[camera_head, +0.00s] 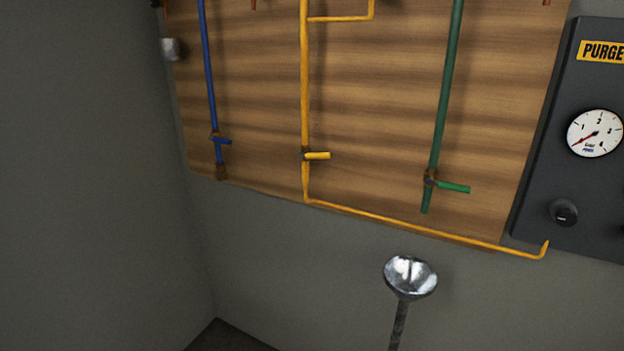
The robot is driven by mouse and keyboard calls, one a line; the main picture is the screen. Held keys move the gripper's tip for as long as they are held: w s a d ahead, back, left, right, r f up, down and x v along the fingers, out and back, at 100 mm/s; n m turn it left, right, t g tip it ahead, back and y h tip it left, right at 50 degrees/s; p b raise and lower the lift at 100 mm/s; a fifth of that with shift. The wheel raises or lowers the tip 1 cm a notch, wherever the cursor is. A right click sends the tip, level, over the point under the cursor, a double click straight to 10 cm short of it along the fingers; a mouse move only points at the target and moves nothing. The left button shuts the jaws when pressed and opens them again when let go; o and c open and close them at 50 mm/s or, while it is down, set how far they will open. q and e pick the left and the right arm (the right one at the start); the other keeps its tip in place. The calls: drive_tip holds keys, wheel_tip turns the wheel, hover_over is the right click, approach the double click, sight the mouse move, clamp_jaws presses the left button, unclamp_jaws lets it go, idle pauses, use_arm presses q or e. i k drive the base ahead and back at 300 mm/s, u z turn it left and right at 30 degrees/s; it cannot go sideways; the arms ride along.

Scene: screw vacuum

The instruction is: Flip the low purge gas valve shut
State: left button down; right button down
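A yellow pipe (304,80) runs down the wooden board and carries a valve with a short yellow handle (318,156). The handle points right, across the vertical pipe. Below it the pipe bends and runs right to under the panel marked "PURGE". A blue valve handle (224,142) on a blue pipe points right, to the left of the yellow one. A green valve handle (455,188) on a green pipe points right and slightly down. No label marks which valve is the low purge gas valve. Neither gripper is in view.
The wooden board (375,100) hangs on a grey wall. The dark panel (538,185) at the right has a round gauge (595,133) and a black knob (564,212). A shiny metal cup on a stem (410,277) stands below the board. A wall corner lies left.

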sight(310, 155)
drive_tip(key=z, duration=0.55)
drive_tip(key=k, duration=0.2)
drive_tip(key=u, duration=1.8)
drive_tip(key=i, duration=0.8)
drive_tip(key=z, duration=0.45)
drive_tip(key=i, duration=0.75)
drive_tip(key=z, duration=0.65)
